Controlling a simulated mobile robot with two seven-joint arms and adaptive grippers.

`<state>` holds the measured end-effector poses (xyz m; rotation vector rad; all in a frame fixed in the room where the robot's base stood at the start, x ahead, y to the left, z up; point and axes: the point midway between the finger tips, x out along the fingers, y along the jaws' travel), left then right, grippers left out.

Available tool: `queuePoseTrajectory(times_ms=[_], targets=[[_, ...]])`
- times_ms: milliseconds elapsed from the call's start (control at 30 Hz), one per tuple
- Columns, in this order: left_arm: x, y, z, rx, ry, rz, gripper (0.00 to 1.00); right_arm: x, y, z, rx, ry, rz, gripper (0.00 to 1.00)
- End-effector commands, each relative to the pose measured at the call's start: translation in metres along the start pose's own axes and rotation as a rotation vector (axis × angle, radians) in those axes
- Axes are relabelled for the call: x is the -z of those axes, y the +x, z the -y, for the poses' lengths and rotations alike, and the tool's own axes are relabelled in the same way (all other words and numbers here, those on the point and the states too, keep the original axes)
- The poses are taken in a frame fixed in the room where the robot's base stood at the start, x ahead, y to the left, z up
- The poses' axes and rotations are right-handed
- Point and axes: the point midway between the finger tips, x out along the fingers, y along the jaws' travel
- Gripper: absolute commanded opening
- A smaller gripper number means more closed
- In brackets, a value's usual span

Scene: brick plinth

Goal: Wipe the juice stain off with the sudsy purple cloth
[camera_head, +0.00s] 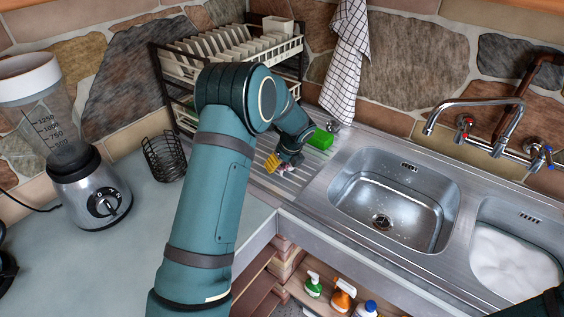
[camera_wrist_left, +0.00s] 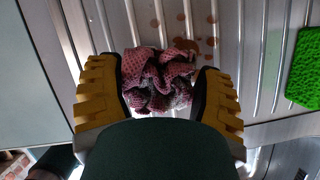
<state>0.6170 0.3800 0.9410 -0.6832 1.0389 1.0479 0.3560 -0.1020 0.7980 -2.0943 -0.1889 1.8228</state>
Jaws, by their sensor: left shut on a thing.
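My left gripper (camera_head: 278,165) is low over the ribbed steel drainboard, left of the sink. In the left wrist view its yellow fingers (camera_wrist_left: 158,95) are closed on a crumpled purple-pink cloth (camera_wrist_left: 155,75), one finger on each side. A small part of the cloth also shows in the head view (camera_head: 286,170). The juice stain (camera_wrist_left: 187,43) is several brownish spots on the drainboard, just beyond and beside the cloth's upper edge. I cannot make out the stain in the head view. My right gripper is not in view.
A green sponge (camera_head: 320,139) lies right of the gripper, near the sink's left basin (camera_head: 390,195). The right basin (camera_head: 515,262) holds white suds. A dish rack (camera_head: 230,50) stands behind. A blender (camera_head: 90,180) and black wire holder (camera_head: 163,157) stand left.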

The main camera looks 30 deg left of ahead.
Motion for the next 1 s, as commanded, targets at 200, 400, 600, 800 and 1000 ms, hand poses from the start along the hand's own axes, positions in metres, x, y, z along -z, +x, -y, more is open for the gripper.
queuePoseTrajectory(times_ms=[200, 400, 600, 800, 1000], targets=[[0.002, 0.004, 0.000, 0.000, 0.000, 0.000, 0.61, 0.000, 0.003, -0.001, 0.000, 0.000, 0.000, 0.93], [0.003, 0.008, 0.000, 0.000, 0.000, 0.000, 0.61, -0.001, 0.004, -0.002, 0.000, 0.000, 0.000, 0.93], [0.005, 0.011, 0.000, -0.001, 0.000, -0.001, 0.61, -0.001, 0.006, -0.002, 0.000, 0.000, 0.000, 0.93], [0.006, 0.015, 0.000, 0.000, 0.000, -0.001, 0.61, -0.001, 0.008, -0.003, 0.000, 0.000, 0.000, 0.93], [0.006, 0.016, 0.001, 0.000, 0.000, 0.000, 0.61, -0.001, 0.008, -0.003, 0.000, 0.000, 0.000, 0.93]])
